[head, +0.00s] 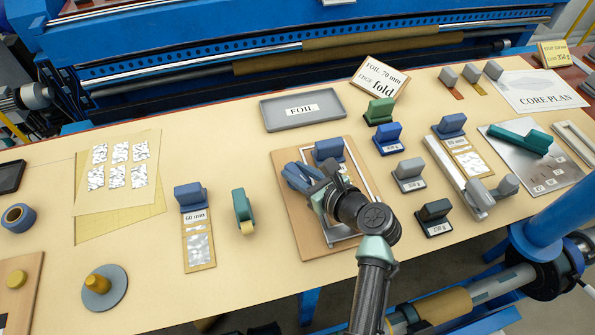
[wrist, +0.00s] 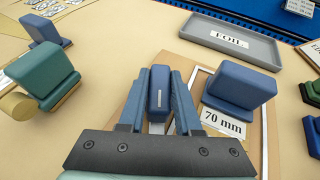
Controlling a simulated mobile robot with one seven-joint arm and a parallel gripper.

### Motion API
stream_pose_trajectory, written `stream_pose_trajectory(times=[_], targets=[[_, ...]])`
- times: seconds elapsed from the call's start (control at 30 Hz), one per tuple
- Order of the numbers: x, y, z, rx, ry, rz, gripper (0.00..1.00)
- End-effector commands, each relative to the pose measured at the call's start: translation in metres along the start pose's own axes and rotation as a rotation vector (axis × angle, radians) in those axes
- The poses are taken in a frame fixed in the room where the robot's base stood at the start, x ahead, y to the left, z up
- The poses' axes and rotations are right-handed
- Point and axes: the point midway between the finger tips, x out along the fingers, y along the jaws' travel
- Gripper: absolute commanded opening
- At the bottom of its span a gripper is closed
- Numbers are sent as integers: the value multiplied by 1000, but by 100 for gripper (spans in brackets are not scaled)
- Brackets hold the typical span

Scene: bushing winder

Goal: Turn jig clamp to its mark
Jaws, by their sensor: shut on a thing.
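The jig is a wooden board (head: 290,215) with a pale metal frame (head: 366,170) on it, and the frame also shows in the wrist view (wrist: 197,82). The jig clamp appears as an upright dark blue handle (wrist: 158,88) with a short pale line on its near face. My gripper (wrist: 160,82) is shut on this handle, one finger on each side. In the head view my gripper (head: 302,177) is over the left side of the board and hides most of the clamp. The clamp's mark is not clearly visible.
A blue block (wrist: 238,88) with a 70 mm label stands inside the frame, close right of my gripper. A grey FOIL tray (head: 302,110) lies behind the board. A green roller tool (head: 243,212) stands to the left. Several labelled blocks (head: 409,174) stand to the right.

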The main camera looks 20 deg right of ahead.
Motion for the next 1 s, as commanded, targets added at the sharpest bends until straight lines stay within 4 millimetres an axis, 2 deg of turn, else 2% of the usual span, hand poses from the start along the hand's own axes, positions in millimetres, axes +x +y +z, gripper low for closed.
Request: stream_pose_trajectory(times=[0.1, 0.13, 0.27, 0.3, 0.57, 0.67, 1.0], targets=[[0, 0, -2, 3, 4, 0, 0], [0, 1, -2, 3, 4, 0, 36], [0, 0, -2, 2, 3, 0, 59], [0, 0, -2, 2, 3, -1, 62], [0, 0, 0, 1, 2, -1, 62], [-2, 0, 6, 0, 0, -2, 62], [-26, 0, 64, -3, -1, -2, 62]])
